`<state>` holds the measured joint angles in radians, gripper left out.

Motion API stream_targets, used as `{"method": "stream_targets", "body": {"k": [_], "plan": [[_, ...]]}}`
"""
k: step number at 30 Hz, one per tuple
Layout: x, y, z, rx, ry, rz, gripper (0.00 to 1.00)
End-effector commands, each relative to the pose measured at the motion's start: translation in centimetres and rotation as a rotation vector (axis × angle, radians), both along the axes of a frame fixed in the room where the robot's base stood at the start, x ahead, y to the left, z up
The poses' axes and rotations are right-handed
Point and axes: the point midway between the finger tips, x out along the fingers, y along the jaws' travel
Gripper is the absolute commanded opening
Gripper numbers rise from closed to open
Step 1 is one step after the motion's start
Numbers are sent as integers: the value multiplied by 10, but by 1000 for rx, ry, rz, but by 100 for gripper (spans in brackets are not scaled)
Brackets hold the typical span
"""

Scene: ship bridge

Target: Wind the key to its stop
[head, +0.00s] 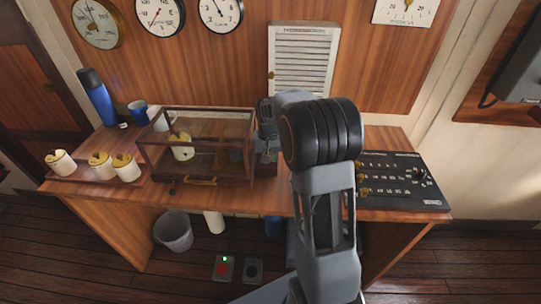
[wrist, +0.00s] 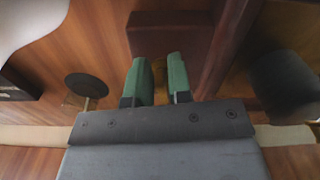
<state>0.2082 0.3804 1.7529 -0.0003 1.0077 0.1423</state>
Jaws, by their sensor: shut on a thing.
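My gripper (head: 266,142) is at the right end of the wood-framed glass case (head: 196,181) on the desk. In the wrist view, my gripper (wrist: 161,72) has its two green fingers closed on a small brass-coloured piece, the key (wrist: 160,88). Only a sliver of the key shows between the fingers, so its turn angle cannot be told. A reddish-brown block (wrist: 170,35) lies just beyond the fingertips. In the head view the key is hidden by my gripper and arm.
Lidded white jars (head: 127,168) stand at the desk's left, with a blue flask (head: 97,97) and blue mug (head: 138,112) behind. A black control panel (head: 404,184) lies at the right. A bin (head: 173,232) stands on the floor. Gauges (head: 159,16) hang above.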

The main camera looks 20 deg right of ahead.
Motion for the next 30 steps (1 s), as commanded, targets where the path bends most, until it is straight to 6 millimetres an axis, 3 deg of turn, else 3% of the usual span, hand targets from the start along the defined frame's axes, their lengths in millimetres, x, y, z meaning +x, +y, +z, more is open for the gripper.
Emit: {"method": "stream_targets", "body": {"k": [12,27,28,30], "plan": [[0,2,-1,0,4,-143,0],[0,2,-1,1,5,-156,0],[0,2,-1,1,5,-156,21],[0,2,-1,1,5,-156,28]]}}
